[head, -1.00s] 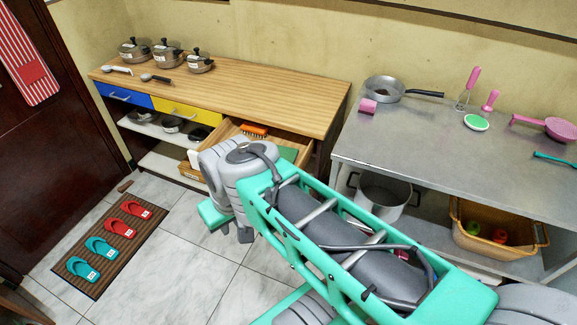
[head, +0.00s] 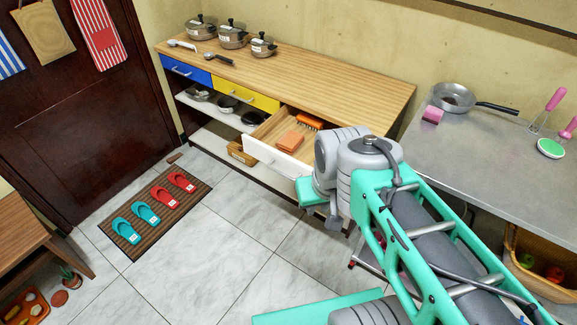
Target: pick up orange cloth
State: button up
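A white-fronted drawer (head: 268,156) is pulled out from the wooden-topped cabinet. Inside it lies a flat, folded-looking orange piece (head: 290,141), which looks like the orange cloth. Behind it is an orange brush-like thing (head: 309,122) with a darker bristle side. My grey and teal arm stands in front of the drawer's right end and hides part of it. My gripper's fingers do not show; the arm hides them or they are out of view.
The cabinet top (head: 320,82) holds several pots and utensils at its left. A metal table (head: 480,150) with a frying pan (head: 453,97) stands at right. Slippers lie on a brown mat (head: 155,215). The tiled floor (head: 215,245) before the cabinet is clear.

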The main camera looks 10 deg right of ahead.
aim_at(288, 143)
jog(key=u, duration=0.25)
jog(key=k, duration=0.4)
jog(key=z, duration=0.2)
jog(key=i, duration=0.75)
jog(key=u, duration=0.4)
